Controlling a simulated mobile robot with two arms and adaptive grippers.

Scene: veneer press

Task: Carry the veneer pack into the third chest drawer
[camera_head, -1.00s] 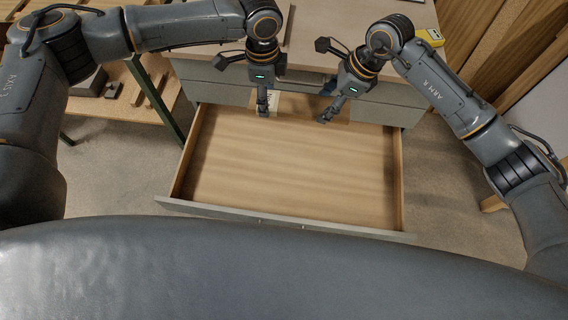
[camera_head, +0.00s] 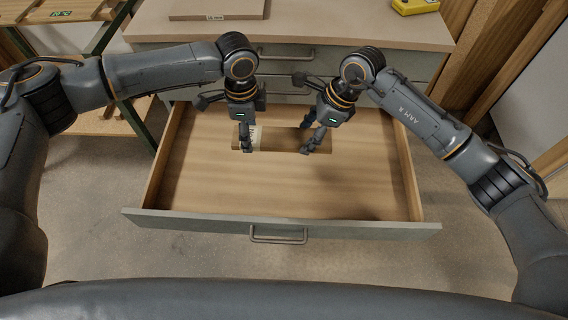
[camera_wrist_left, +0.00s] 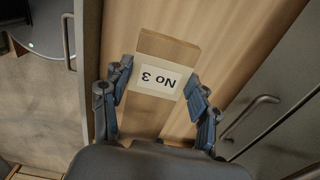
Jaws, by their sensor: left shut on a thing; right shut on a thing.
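The veneer pack (camera_head: 282,139) is a flat brown wooden slab over the open drawer (camera_head: 190,218), inside its outline. Whether it touches the drawer floor I cannot tell. My left gripper (camera_head: 246,146) is shut on the pack's left end and my right gripper (camera_head: 315,144) on its right end. In the left wrist view the pack (camera_wrist_left: 168,48) bears a white "No 3" label (camera_wrist_left: 160,78), between the fingers of my left gripper (camera_wrist_left: 160,84). The drawer is pulled well out, its wooden floor bare around the pack. The fingers hide parts of the pack's ends.
The grey chest (camera_head: 385,62) has closed drawers above the open one. On its top lie another board (camera_head: 217,9) with a label and a yellow device (camera_head: 414,6). A wooden bench (camera_head: 92,122) stands at left; tall boards (camera_head: 490,70) lean at right.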

